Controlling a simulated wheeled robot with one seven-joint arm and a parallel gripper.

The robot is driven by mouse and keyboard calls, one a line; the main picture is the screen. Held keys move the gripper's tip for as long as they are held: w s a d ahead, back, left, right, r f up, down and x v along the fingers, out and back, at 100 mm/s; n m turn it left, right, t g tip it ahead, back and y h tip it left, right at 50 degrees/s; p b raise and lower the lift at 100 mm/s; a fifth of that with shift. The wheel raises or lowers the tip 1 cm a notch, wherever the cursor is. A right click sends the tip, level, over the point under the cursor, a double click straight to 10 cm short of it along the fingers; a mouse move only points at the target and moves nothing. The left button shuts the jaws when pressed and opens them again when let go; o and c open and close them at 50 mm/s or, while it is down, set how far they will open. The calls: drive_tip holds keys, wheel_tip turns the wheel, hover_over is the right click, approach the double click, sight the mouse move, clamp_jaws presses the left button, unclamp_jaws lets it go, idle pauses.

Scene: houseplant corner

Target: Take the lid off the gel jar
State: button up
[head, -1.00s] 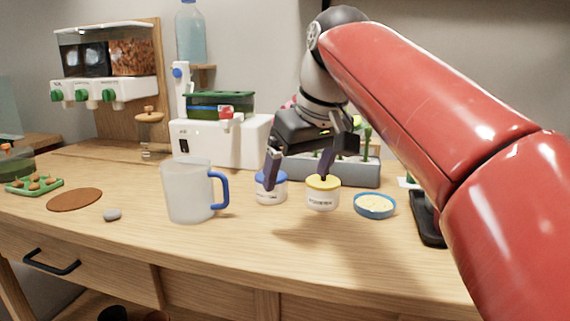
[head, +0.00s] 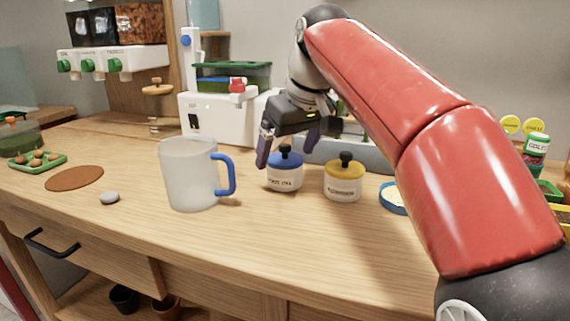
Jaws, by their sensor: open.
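Two white jars stand on the wooden counter in the head view. One jar (head: 284,183) has a blue lid (head: 285,160) with a black knob; the other (head: 343,190) has a yellow lid (head: 343,167) with a black knob. Both lids are on. Their labels are too small to read surely, so I cannot tell by print which is the gel jar. My gripper (head: 287,155) is open and empty at the blue-lidded jar. Its fingers show to the left and right of the blue lid's knob; I cannot tell whether they touch anything.
A frosted mug (head: 190,178) with a blue handle stands close left of the blue-lidded jar. A blue-rimmed dish (head: 392,198) sits right of the yellow-lidded jar, partly behind my arm. A grey planter (head: 345,153) is behind. The counter's front is clear.

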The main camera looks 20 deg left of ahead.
drive_tip(key=shift+f, duration=0.2)
drive_tip(key=c, duration=1.1)
